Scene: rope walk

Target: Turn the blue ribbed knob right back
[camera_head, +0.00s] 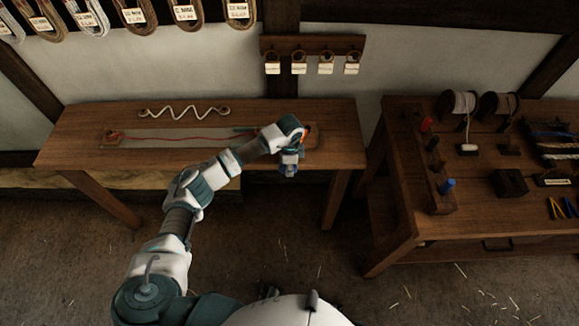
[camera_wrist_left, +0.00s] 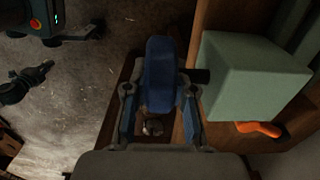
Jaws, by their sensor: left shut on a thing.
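The blue knob (camera_wrist_left: 160,72) stands between the two fingers of my left gripper (camera_wrist_left: 157,95) in the left wrist view. The fingers are closed on its sides; its ribs are too dark to make out. In the head view my left gripper (camera_head: 289,167) is at the front edge of the long wooden bench, toward its right end, and mostly hides the knob.
A pale green block (camera_wrist_left: 245,85) and an orange piece (camera_wrist_left: 260,129) are close to the right of the gripper in the wrist view. A red cord (camera_head: 170,138) lies along the bench (camera_head: 80,125). A second table (camera_head: 400,190) with spools stands right.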

